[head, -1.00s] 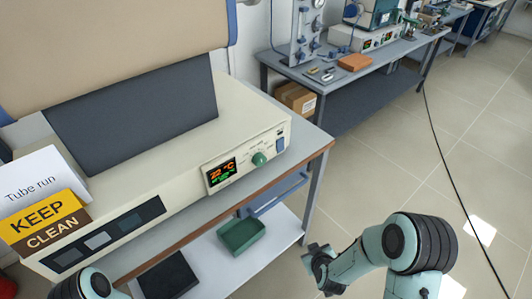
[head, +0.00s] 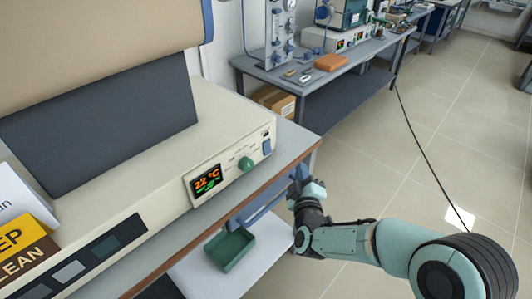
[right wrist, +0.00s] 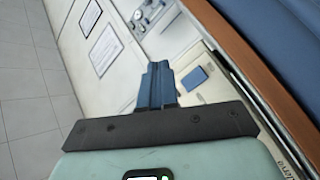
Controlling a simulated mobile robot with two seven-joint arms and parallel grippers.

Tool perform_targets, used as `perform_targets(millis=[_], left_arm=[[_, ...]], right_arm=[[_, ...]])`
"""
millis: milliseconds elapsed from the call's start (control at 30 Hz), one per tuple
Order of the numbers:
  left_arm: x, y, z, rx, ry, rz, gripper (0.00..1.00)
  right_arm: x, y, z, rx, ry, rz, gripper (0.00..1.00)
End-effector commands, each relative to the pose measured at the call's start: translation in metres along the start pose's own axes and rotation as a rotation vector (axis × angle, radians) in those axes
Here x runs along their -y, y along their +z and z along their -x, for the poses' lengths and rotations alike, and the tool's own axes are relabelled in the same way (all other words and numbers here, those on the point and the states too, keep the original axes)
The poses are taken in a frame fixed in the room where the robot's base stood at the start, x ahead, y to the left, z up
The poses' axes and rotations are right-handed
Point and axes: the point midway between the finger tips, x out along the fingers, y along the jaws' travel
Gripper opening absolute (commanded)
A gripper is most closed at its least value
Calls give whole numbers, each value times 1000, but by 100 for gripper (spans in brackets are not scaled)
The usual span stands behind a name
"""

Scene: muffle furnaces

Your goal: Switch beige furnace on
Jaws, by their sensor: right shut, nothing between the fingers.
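The beige furnace (head: 150,140) stands on a bench at the left in the head view. Its front panel has a lit display (head: 206,181) reading 22 °C, a green knob (head: 246,164) and a blue switch (head: 267,147) at the right end. My right gripper (head: 299,175) is shut and empty, below and to the right of the switch, in front of the bench edge. In the right wrist view its blue fingers (right wrist: 158,68) are together, and the blue switch (right wrist: 194,79) shows just right of them, apart from them. The switch's position cannot be told. My left gripper is out of view.
The bench's brown front edge (head: 232,206) runs below the panel, with a blue rail under it. A green tray (head: 230,250) sits on the lower shelf. Another bench (head: 350,70) with equipment stands behind.

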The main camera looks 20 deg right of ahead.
Motion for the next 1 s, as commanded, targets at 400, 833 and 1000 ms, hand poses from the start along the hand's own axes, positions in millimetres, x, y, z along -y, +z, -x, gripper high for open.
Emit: perform_targets(millis=[400,833,1000], left_arm=[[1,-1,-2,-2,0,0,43],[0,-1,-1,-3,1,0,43],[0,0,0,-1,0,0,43]], right_arm=[[14,-12,-16,-2,-4,0,0],[41,-40,-55,0,-3,-1,0],[45,-44,-60,0,-3,-1,0]])
